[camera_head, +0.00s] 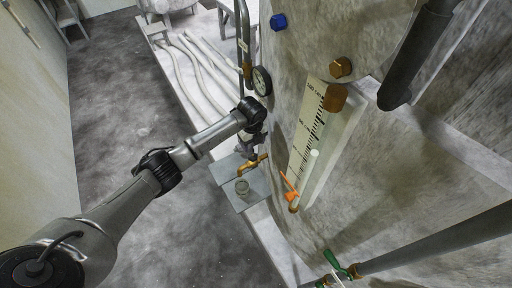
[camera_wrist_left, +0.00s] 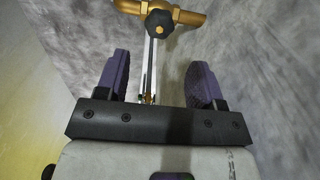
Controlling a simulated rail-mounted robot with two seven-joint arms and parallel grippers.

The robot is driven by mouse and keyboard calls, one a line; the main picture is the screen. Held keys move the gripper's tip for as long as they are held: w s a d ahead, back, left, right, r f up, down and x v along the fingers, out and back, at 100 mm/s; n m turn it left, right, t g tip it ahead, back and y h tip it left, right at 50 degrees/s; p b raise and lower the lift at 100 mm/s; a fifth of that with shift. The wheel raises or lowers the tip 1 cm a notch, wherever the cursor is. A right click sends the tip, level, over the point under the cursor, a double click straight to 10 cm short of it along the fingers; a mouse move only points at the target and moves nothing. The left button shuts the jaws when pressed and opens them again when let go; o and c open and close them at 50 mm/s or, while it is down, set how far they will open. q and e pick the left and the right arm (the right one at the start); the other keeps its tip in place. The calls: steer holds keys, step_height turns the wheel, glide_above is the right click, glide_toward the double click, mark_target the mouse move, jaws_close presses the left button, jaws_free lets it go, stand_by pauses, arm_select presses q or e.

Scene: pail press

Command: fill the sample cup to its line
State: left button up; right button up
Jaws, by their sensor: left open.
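The sample cup (camera_head: 242,188) is a small clear glass cup standing upright on a grey plate (camera_head: 226,172) beside the tank. Its line and the level inside are too small to tell. A brass sampling tap (camera_head: 252,163) sticks out from the tank wall above and slightly right of the cup. My left gripper (camera_head: 257,139) is just above this tap. In the left wrist view its two purple fingers (camera_wrist_left: 158,72) are spread apart with nothing between them. Ahead of them is the brass tap's black knob (camera_wrist_left: 160,23), apart from the fingers.
The large grey tank carries a level scale (camera_head: 308,125) with an orange pointer (camera_head: 290,188) close right of my gripper. A round dial gauge (camera_head: 261,80) and upright pipe (camera_head: 244,40) stand behind. A green-handled valve (camera_head: 340,266) is low right. Floor at left is clear.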

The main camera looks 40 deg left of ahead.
mark_target(253, 155)
arm_select(q)
step_height(253, 155, down, 9)
steer(key=b, duration=0.7)
steer(key=shift+f, duration=0.1)
steer(key=shift+r+p, duration=0.25)
steer(key=shift+p, duration=0.1)
steer(key=shift+c, duration=0.5)
steer(key=c, duration=0.4)
